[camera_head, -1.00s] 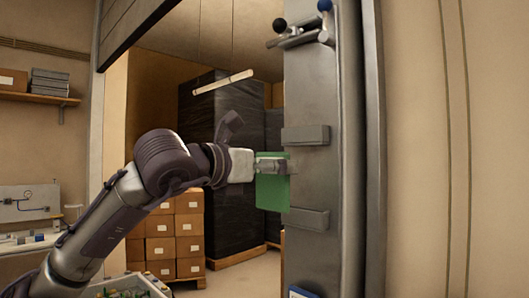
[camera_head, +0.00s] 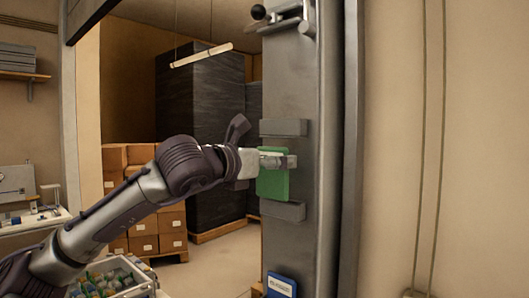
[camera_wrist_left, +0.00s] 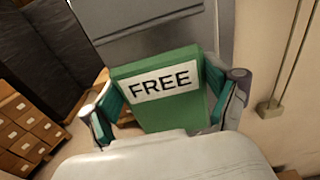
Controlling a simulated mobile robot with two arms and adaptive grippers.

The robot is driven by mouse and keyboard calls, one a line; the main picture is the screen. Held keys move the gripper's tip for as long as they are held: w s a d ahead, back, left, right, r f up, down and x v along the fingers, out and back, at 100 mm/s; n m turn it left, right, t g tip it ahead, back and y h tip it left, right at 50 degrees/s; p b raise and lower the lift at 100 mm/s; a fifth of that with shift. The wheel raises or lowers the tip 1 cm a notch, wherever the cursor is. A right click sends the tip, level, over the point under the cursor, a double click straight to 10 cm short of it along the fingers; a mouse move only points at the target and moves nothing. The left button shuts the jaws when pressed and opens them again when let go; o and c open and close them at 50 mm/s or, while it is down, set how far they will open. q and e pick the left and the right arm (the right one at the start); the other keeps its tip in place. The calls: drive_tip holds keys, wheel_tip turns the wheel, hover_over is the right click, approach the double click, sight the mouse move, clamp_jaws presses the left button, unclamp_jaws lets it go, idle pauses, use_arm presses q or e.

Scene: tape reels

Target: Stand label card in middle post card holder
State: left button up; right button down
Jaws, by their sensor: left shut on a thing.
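My left gripper (camera_head: 275,160) is shut on a green label card (camera_head: 272,185) in front of the grey metal post (camera_head: 325,185). The card is upright, between an upper grey holder (camera_head: 283,127) and a lower grey holder (camera_head: 283,211) on the post. Its bottom edge is close to the top of the lower holder; I cannot tell whether they touch. In the left wrist view the card (camera_wrist_left: 195,110) shows a white strip reading "FREE", with a finger at each side. My right gripper is not in view.
A blue card (camera_head: 281,286) sits low on the post. A lever with a dark knob (camera_head: 258,12) is at the top. Stacked boxes (camera_head: 143,225) and a dark wrapped pallet load (camera_head: 197,140) stand behind my arm. A bin of small parts (camera_head: 110,280) is at lower left.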

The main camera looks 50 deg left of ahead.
sight(282, 175)
use_arm(q)
drive_tip(key=w+f, duration=0.3)
drive_tip(key=w, duration=0.1)
drive_tip(key=shift+a+f, duration=0.2)
drive_tip(key=shift+f, duration=0.15)
idle(0.5)
drive_tip(key=shift+s, duration=0.1)
drive_tip(key=o, duration=0.9)
drive_tip(key=shift+s, duration=0.15)
drive_tip(key=s+d, duration=0.1)
drive_tip(key=s, duration=1)
drive_tip(key=shift+s+d+r, duration=0.15)
drive_tip(key=shift+s+r, duration=0.1)
drive_tip(key=shift+s, duration=0.1)
